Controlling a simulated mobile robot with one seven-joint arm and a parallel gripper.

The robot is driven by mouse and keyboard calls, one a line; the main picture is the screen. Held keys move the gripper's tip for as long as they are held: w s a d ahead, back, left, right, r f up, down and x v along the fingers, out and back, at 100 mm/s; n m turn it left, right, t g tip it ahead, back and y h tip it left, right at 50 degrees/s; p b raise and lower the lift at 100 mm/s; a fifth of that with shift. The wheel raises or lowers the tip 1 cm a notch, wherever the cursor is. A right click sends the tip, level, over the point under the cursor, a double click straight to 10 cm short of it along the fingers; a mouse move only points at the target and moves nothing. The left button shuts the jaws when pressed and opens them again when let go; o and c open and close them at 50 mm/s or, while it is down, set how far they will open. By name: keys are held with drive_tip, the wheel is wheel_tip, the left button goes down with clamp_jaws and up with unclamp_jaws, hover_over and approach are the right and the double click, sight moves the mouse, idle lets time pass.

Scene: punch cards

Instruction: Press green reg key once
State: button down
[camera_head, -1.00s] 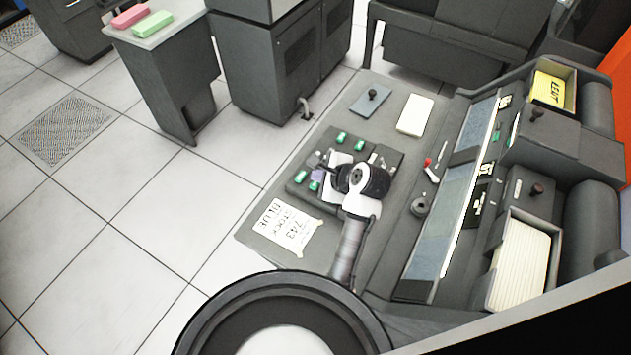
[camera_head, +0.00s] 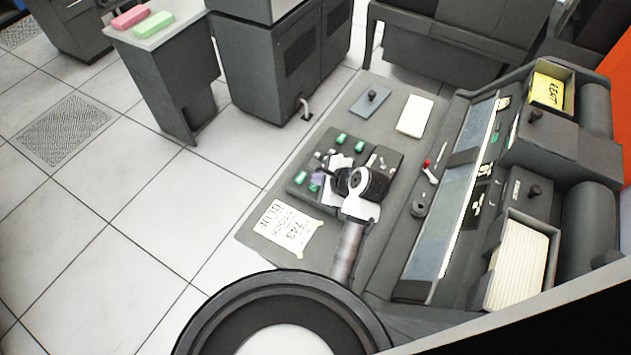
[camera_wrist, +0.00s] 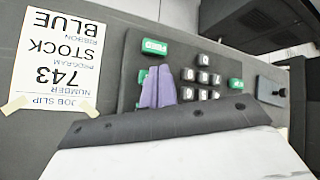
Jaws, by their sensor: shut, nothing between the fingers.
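The keypad (camera_head: 385,165) on the desk has dark number keys and several green keys. In the wrist view, one green key (camera_wrist: 155,47) carries a white label that may read FEED, and another green key (camera_wrist: 235,84) sits to the right of the number keys. A third green key (camera_wrist: 142,76) shows at the left edge of my fingers, its label not readable. I cannot tell which one is marked REG. My gripper (camera_wrist: 160,88) has purple fingers, shut and empty, over the left part of the keypad beside this third key. Contact cannot be judged. My wrist hides the lower keypad.
A taped job slip (camera_head: 284,228) lies left of the keypad. A grey plate with a dark knob (camera_head: 372,94) and a cream card stack (camera_head: 416,115) lie behind it. The card machine (camera_head: 540,140) with its trays rises on the right. Open floor lies left of the desk.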

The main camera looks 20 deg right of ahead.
drive_tip(key=shift+f, duration=0.5)
idle(0.6)
drive_tip(key=shift+r, duration=0.9)
wheel_tip(320, 180, up, 5)
idle(0.6)
idle(0.7)
